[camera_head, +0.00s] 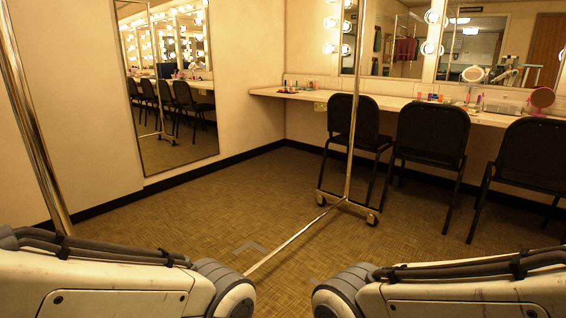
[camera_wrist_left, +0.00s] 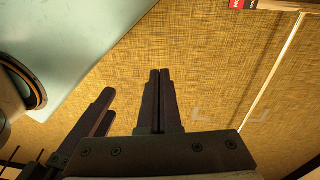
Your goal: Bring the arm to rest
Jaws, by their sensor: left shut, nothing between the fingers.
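My left gripper (camera_wrist_left: 161,100) shows in the left wrist view with its two dark fingers together and nothing between them. It is above bare carpet. A second set of dark fingers (camera_wrist_left: 94,122) shows to its left in that view; it looks like my right gripper, but I cannot tell whether it is open or shut. In the head view both my arms come in low from the sides, and neither gripper shows there.
A rolling metal rack (camera_head: 298,240) stands ahead, its base bar running along the carpet toward me. Black chairs (camera_head: 430,132) line the counter (camera_head: 390,104) at the right. A tall mirror (camera_head: 172,90) is on the left wall.

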